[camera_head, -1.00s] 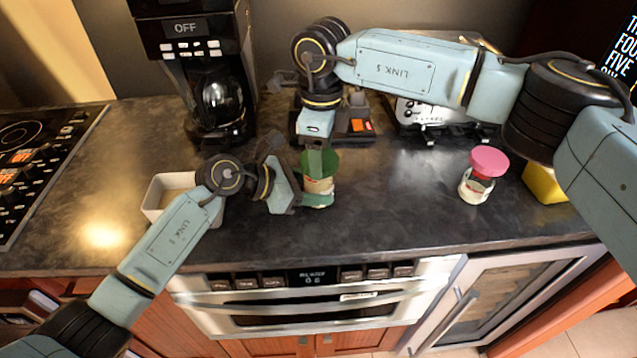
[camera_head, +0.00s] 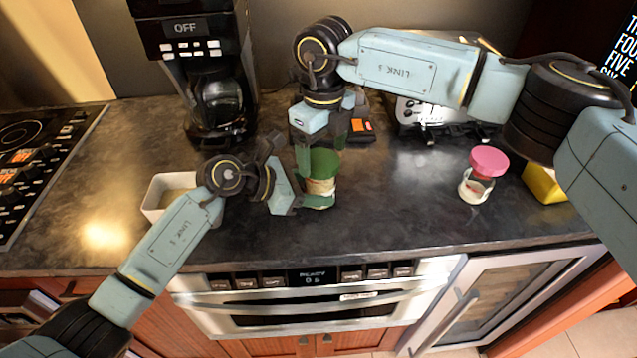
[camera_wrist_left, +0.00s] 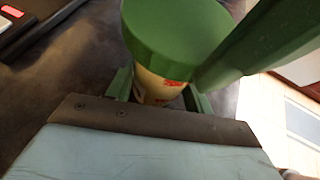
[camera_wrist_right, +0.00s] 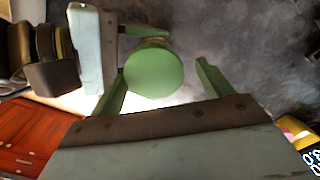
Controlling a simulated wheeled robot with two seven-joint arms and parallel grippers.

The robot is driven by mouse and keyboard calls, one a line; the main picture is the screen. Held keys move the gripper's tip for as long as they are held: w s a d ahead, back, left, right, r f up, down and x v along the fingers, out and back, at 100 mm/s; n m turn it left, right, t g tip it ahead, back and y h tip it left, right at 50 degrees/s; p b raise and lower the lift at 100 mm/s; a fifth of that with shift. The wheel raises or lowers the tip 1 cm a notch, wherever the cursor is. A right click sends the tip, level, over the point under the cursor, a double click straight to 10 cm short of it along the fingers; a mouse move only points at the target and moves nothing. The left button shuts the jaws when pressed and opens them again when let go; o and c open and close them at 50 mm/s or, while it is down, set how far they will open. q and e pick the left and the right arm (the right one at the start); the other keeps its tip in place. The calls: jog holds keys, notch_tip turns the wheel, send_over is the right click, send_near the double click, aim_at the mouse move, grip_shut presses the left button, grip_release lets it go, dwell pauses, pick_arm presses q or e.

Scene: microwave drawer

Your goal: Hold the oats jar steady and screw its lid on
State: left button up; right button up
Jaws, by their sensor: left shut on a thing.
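The oats jar (camera_head: 321,189) stands upright on the dark counter with a green lid (camera_head: 322,163) on its top. In the left wrist view the lid (camera_wrist_left: 175,30) covers the mouth, so I cannot tell how tightly it sits. My left gripper (camera_head: 305,196) is shut on the jar's body from the left, below the lid; its fingers show either side of the jar (camera_wrist_left: 160,88). My right gripper (camera_head: 320,150) points down over the lid. In the right wrist view its fingers are spread apart, with the lid (camera_wrist_right: 153,70) between them, nearer the left finger.
A second jar with a pink lid (camera_head: 489,160) stands to the right, near a yellow object (camera_head: 543,184). A white dish (camera_head: 157,194) lies behind my left wrist. A coffee maker (camera_head: 205,75) and a toaster (camera_head: 420,115) stand at the back. Counter between the jars is clear.

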jog(key=shift+s+a+n, duration=0.15)
jog(key=shift+n, duration=0.15)
jog(key=n, duration=0.3)
jog(key=shift+n, duration=0.4)
jog(key=n, duration=0.4)
jog(key=shift+n, duration=0.4)
jog(key=n, duration=0.4)
jog(key=shift+n, duration=0.3)
jog(key=n, duration=0.4)
jog(key=shift+n, duration=0.3)
